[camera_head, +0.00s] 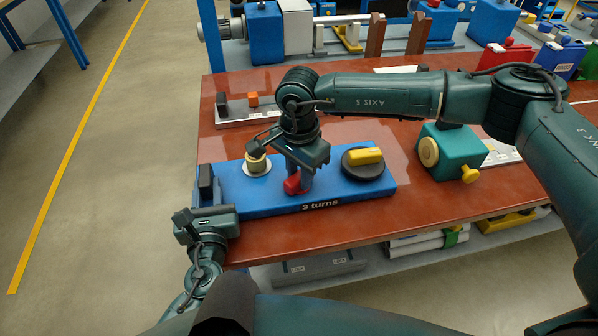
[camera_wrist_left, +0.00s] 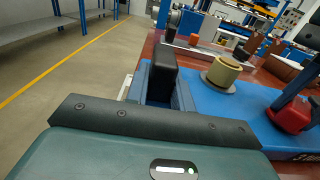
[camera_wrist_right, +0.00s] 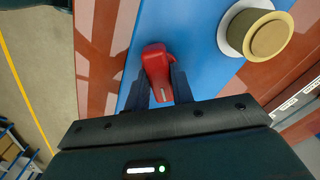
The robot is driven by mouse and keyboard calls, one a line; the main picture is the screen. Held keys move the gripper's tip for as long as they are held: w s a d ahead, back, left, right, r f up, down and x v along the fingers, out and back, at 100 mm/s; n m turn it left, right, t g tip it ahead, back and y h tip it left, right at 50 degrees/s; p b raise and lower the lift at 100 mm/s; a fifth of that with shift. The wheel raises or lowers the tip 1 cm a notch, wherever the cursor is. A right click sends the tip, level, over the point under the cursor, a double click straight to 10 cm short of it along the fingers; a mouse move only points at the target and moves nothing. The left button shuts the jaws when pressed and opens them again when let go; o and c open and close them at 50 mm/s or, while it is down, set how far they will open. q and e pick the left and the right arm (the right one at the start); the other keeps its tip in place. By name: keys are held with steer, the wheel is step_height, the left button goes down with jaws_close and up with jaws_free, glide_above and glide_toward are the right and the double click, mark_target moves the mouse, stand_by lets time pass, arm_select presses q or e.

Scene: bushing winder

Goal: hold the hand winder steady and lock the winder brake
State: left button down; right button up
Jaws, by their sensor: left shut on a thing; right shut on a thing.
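The hand winder has a long blue base (camera_head: 235,195) marked "3 turns" on the red-brown table. It carries a tan spool (camera_head: 257,162), a red lever (camera_head: 292,185) and a black disc with a yellow handle (camera_head: 364,156). A black upright grip (camera_head: 206,182) stands at its left end. My left gripper (camera_head: 208,204) is shut on this grip, which shows between its fingers in the left wrist view (camera_wrist_left: 163,72). My right gripper (camera_head: 299,181) points down and is shut on the red lever, seen between its fingers in the right wrist view (camera_wrist_right: 157,70).
A teal box with yellow knobs (camera_head: 455,152) stands to the right of the winder. A grey rail with black and orange blocks (camera_head: 238,111) lies behind it. My right arm passes over the table. Floor is free to the left.

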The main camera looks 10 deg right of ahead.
mark_target(299, 175)
steer(key=m, duration=0.6)
steer(key=shift+m, duration=0.4)
stand_by(0.4)
steer(key=o, duration=1)
step_height(299, 175, up, 12)
steer(key=shift+r, duration=0.1)
arm_select(q)
steer(key=c, duration=1.1)
jaws_free()
